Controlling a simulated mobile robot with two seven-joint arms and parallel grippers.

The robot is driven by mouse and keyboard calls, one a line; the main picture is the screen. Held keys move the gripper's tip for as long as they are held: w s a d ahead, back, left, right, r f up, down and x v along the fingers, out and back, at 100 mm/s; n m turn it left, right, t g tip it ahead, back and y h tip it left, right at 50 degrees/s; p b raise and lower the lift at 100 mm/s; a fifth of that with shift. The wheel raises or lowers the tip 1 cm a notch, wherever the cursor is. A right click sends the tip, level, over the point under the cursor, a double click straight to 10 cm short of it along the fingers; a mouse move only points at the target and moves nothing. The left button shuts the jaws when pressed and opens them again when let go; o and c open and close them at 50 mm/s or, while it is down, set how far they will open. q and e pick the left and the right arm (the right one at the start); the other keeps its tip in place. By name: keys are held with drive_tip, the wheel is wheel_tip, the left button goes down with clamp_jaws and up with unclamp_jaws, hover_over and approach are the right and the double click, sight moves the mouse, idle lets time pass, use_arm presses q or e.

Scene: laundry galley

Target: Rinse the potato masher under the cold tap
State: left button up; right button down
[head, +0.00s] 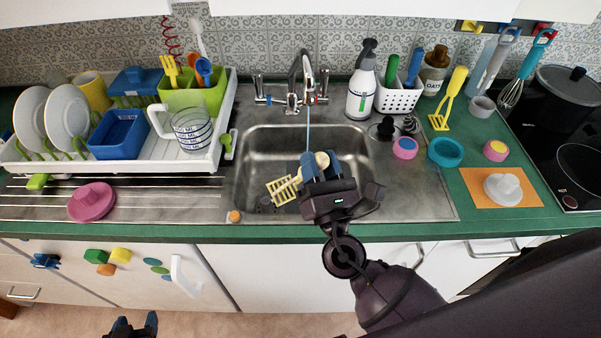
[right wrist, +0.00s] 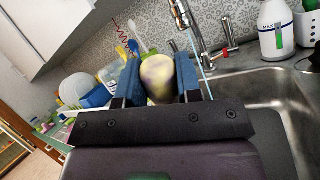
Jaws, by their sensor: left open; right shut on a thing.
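The cream potato masher (head: 284,190) is held over the sink (head: 255,150), its slotted head pointing left. My right gripper (head: 315,168) is shut on its handle, whose end shows purplish smudges between the fingers in the right wrist view (right wrist: 158,78). The tap (head: 306,75) has a blue-marked and a red-marked side. A thin bluish stream (head: 308,125) falls from its spout towards my right gripper; where it lands is hidden by the fingers. My left gripper (head: 134,326) is open and empty, low in front of the cabinets.
A dish rack (head: 150,150) with plates, a blue tub and a measuring jug stands left of the sink. A spray bottle (head: 361,88) and white caddy (head: 398,98) stand behind it at right. The hob (head: 560,130) is far right.

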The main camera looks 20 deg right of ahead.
drive_tip(key=shift+w+a+f+b, duration=0.25)
drive_tip(key=shift+w+a+b, duration=0.2)
drive_tip(key=shift+w+a, duration=0.25)
drive_tip(key=w+d+f+b, duration=0.2)
drive_tip(key=w+d, duration=0.2)
drive_tip(key=w, duration=0.6)
drive_tip(key=shift+d, duration=0.15)
idle(0.5)
drive_tip(key=shift+s+d, duration=0.1)
drive_tip(key=shift+d, duration=0.05)
idle(0.5)
